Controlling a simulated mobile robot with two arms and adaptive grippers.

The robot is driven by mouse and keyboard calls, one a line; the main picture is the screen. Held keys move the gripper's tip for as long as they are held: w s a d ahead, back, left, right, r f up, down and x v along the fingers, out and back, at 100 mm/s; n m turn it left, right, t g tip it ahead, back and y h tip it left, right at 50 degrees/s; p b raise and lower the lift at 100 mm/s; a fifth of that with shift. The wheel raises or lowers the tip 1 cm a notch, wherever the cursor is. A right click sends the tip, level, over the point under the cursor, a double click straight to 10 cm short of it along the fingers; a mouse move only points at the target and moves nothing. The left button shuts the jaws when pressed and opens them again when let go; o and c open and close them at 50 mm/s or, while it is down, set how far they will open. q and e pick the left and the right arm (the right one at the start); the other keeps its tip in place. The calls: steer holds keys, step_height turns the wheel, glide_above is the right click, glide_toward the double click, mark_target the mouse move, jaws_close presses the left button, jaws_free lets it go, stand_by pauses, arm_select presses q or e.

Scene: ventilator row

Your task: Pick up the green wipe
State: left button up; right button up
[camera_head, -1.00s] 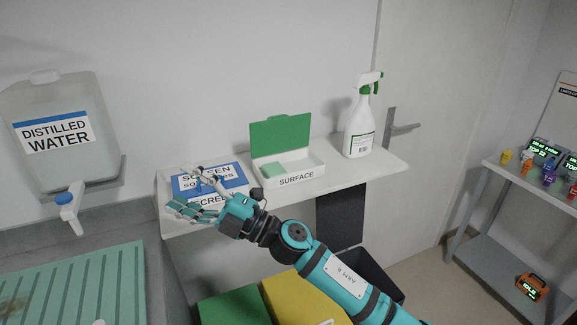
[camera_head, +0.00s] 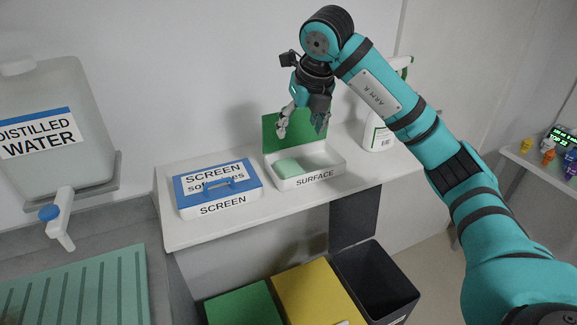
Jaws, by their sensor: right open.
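The green wipe (camera_head: 288,167) lies folded inside the white box marked SURFACE (camera_head: 317,180), at its left side. The box's green lid (camera_head: 271,133) stands open at the back. My right gripper (camera_head: 302,134) hangs above the box with its fingers pointing down. It is open and empty, apart from the wipe, and hides part of the lid. My left gripper is not in view.
A box marked SCREEN (camera_head: 233,207) with its blue lid shut stands left of the SURFACE box on the white shelf (camera_head: 290,206). A spray bottle (camera_head: 378,137) stands at right, partly behind my arm. Green, yellow and dark bins (camera_head: 375,283) stand below.

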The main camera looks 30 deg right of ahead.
steer(key=p, duration=0.3)
glide_above(289, 166)
steer(key=s, duration=0.2)
step_height(289, 166, down, 9)
steer(key=shift+s+a+f, duration=0.1)
steer(key=shift+a, duration=0.05)
steer(key=shift+f, duration=0.3)
steer(key=p+x, duration=0.3)
steer(key=x, duration=0.1)
steer(key=shift+f, duration=0.55)
steer(key=c, duration=0.7)
steer(key=shift+c, duration=0.2)
